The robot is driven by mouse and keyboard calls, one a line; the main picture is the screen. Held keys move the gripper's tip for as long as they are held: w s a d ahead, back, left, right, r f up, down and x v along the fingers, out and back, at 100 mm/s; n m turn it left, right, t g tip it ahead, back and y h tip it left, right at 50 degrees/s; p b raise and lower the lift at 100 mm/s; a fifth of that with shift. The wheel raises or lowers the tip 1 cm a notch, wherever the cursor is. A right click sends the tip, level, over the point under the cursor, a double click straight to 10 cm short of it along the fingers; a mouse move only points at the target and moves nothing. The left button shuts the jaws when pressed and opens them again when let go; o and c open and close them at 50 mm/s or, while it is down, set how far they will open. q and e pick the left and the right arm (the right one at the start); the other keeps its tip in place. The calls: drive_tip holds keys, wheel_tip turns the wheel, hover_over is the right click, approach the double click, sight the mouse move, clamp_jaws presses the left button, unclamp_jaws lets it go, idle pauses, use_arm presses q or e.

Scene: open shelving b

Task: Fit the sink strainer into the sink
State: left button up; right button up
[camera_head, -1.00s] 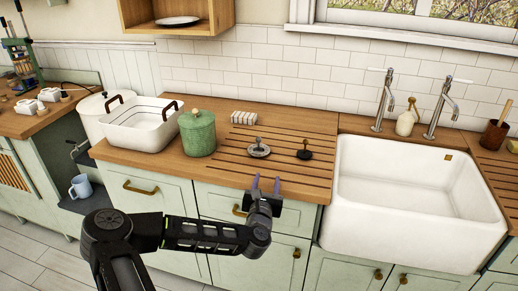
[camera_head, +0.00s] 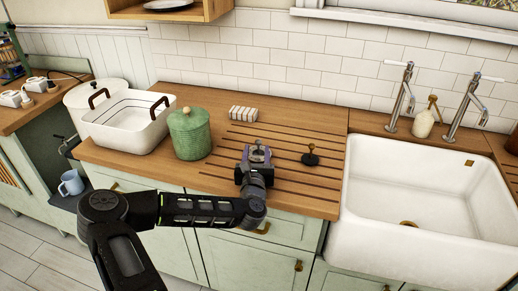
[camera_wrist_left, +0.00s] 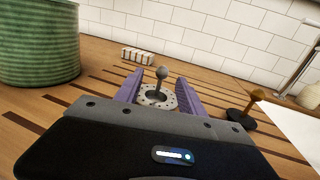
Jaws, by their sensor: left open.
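The sink strainer, a metal disc with holes and an upright knob, lies on the grooved wooden counter; it shows in the wrist view (camera_wrist_left: 158,95) and, partly covered by my gripper, in the head view (camera_head: 257,150). My left gripper (camera_head: 256,157) is open, low over the counter. In the wrist view its purple fingers (camera_wrist_left: 158,88) stand on either side of the strainer, with gaps visible beside the disc. The white sink (camera_head: 425,205) is to the right, with a brass drain (camera_head: 408,224) in its floor. My right gripper is not in view.
A dark stopper with a knob (camera_head: 310,155) lies right of the strainer. A green lidded jar (camera_head: 191,134) and a white basin (camera_head: 127,125) stand to the left. A striped block (camera_head: 243,113) lies behind. Two taps (camera_head: 400,98) and a soap bottle (camera_head: 425,120) stand behind the sink.

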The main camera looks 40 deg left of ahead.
sight(258, 144)
use_arm(q)
drive_tip(key=shift+r, duration=0.1)
drive_tip(key=shift+x, duration=1)
drive_tip(key=shift+w+a+p, duration=0.1)
drive_tip(key=shift+w+p, duration=0.15)
drive_tip(key=shift+p, duration=0.05)
drive_tip(key=shift+w+a+r+p, duration=0.2)
drive_tip(key=shift+w+p, duration=0.1)
drive_tip(key=shift+w, duration=0.1)
drive_tip(key=p+x, duration=0.1)
drive_tip(key=x, duration=0.2)
drive_tip(key=shift+w+a, duration=0.1)
drive_tip(key=shift+w, duration=0.2)
drive_tip(key=shift+w+a, duration=0.2)
drive_tip(key=shift+w, duration=0.1)
